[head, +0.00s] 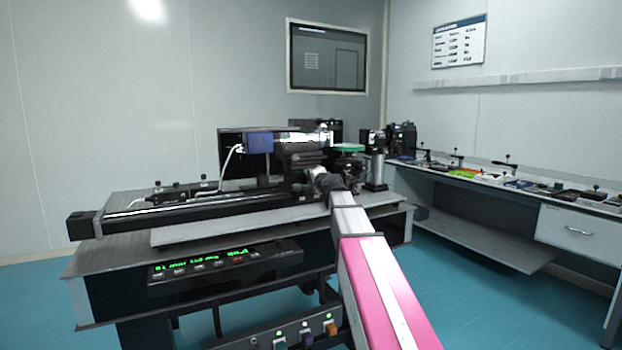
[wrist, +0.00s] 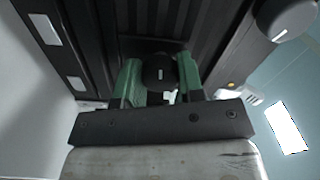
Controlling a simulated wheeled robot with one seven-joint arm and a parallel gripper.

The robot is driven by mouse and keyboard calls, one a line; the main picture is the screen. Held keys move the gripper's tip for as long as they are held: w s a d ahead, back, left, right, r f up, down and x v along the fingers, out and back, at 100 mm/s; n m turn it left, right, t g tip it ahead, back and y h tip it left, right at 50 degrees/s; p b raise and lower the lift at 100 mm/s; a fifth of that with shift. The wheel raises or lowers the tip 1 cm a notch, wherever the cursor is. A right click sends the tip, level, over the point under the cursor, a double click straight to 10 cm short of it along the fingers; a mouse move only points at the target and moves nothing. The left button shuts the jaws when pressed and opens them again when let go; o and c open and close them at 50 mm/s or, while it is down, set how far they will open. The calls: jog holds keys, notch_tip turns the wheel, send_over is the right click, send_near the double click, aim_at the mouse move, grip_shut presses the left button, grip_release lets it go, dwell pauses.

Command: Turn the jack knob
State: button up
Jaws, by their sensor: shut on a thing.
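A dark round knob (wrist: 158,71) with a small white mark sits between the two green fingers of my gripper (wrist: 160,84) in the wrist view. The fingers are shut on it, one on each side. The knob is in front of a dark ribbed body (wrist: 150,22). In the head view my arm reaches to the black equipment on the optical table (head: 215,238). There, my fingers and the knob are too small or hidden to make out.
A second dark knob (wrist: 288,17) with a white mark is at the upper right in the wrist view. A long black rail (head: 190,207) lies along the table, left of my arm. A control box with green digits (head: 225,268) is at the table front. A side bench (head: 480,180) stands right.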

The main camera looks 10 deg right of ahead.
jog(key=shift+n, duration=1.6)
jog(key=shift+f, duration=0.1)
jog(key=o, duration=0.9)
jog(key=shift+s, duration=0.1)
jog(key=v, duration=1)
jog(key=shift+s+d, duration=0.1)
jog(key=shift+s, duration=0.25)
